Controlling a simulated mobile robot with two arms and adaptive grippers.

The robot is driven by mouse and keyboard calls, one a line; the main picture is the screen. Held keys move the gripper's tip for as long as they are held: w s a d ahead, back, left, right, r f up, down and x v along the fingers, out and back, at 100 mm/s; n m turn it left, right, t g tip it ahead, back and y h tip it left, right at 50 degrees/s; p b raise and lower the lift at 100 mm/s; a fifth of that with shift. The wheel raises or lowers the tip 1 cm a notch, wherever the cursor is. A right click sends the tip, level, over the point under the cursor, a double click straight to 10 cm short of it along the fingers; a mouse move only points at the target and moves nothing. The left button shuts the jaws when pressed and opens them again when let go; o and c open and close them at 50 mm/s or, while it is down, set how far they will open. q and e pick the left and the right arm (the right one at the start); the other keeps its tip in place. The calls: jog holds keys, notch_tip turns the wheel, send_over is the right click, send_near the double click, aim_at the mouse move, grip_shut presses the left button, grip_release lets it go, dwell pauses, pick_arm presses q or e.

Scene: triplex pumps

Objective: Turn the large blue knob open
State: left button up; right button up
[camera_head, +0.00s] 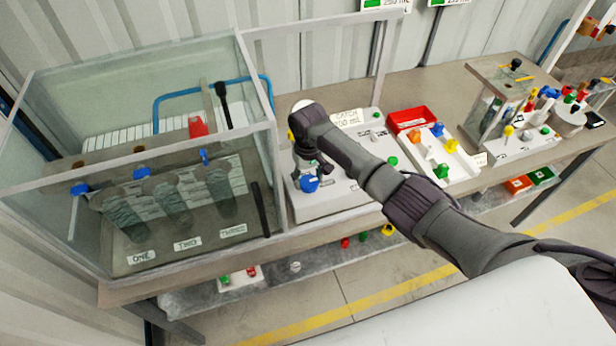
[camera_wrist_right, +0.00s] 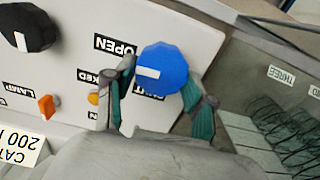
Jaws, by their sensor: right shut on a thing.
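The large blue knob (camera_head: 309,184) is on the front of a white panel box (camera_head: 345,197) beside the glass tank. It also shows in the right wrist view (camera_wrist_right: 168,62), with a white pointer bar on its left side. There, an OPEN label (camera_wrist_right: 115,45) lies to its upper left, and another label, partly covered, lies just below it. My right gripper (camera_head: 307,168) reaches the knob from above in the head view. In the wrist view its two teal-padded fingers (camera_wrist_right: 158,82) are on either side of the knob, shut on it. My left gripper is not in view.
The glass tank (camera_head: 150,225) with pump cylinders stands close on the left. A black knob (camera_wrist_right: 28,28) and an orange switch (camera_wrist_right: 47,106) share the panel. A red bin (camera_head: 411,117) and small coloured valves lie to the right on the bench.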

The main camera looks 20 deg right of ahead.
aim_at(308, 180)
jog(key=shift+r+m, duration=0.1)
jog(key=shift+m, duration=0.3)
jog(key=o, duration=1.2)
jog(key=shift+c, duration=0.2)
notch_tip(308, 180, up, 12)
